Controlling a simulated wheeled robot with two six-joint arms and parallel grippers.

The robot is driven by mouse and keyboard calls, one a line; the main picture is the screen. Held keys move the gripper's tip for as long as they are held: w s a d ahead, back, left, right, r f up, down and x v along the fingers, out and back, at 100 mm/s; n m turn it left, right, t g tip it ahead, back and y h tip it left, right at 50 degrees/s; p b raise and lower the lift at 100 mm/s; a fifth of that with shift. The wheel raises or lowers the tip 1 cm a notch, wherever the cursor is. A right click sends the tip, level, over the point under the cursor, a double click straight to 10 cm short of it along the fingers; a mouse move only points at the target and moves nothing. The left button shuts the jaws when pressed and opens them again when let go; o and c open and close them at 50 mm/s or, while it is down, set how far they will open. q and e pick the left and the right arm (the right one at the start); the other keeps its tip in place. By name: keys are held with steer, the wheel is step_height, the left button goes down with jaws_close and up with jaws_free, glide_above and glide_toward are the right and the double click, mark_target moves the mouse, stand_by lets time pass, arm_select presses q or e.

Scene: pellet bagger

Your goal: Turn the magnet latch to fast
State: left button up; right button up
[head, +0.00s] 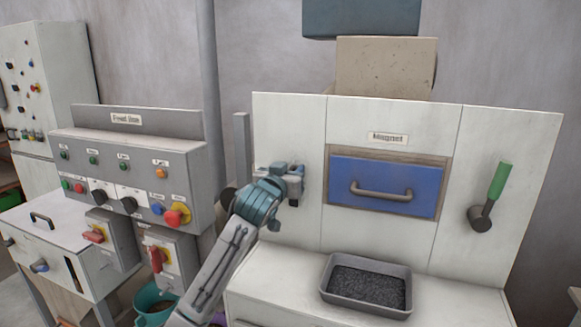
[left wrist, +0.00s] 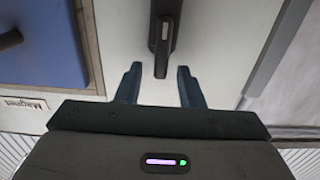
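The magnet latch (left wrist: 166,35) is a dark lever on the pale panel beside the blue magnet drawer (head: 385,187). In the left wrist view its long end points toward my left gripper (left wrist: 157,75). The two fingers are open, one on each side of the lever's end, with visible gaps, so they do not grip it. In the head view my left gripper (head: 297,182) is at the panel left of the drawer and hides most of the latch. The drawer, with its grey bar handle, appears shut. My right gripper is not in view.
A lever with a green grip (head: 498,180) is right of the drawer. A tray of dark pellets (head: 367,258) stands on the ledge below. The feed line console (head: 130,165), with buttons and a red knob, stands left of my left arm.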

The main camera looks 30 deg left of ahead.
arm_select(q)
steer(key=shift+w, duration=0.15)
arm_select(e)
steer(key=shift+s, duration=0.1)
arm_select(q)
steer(key=shift+c, duration=0.6)
jaws_close()
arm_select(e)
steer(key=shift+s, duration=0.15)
